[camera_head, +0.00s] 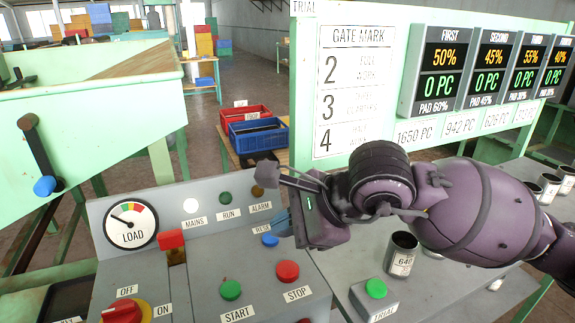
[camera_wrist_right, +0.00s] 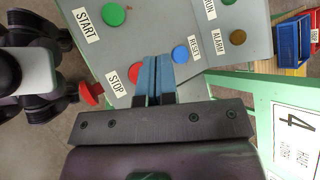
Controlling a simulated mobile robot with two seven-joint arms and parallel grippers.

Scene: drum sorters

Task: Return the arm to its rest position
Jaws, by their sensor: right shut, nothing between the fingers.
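My right arm (camera_head: 470,205) reaches in from the right edge of the head view, above the grey worktop. My right gripper (camera_head: 279,225) is in front of the control panel, close to the blue RESET button (camera_head: 270,240). In the right wrist view its blue fingers (camera_wrist_right: 152,78) are together with nothing between them. They are seen over the panel between the red STOP button (camera_wrist_right: 136,72) and the blue RESET button (camera_wrist_right: 180,54). I cannot tell whether the fingers touch the panel. My left gripper does not show in the head view.
The panel (camera_head: 210,270) carries a white lit MAINS lamp (camera_head: 191,205), a green START button (camera_head: 230,290) and a red lever (camera_head: 122,311). A can (camera_head: 402,254) and green TRIAL button (camera_head: 376,288) are below my right arm. The green-framed gate board (camera_head: 350,90) stands behind it.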

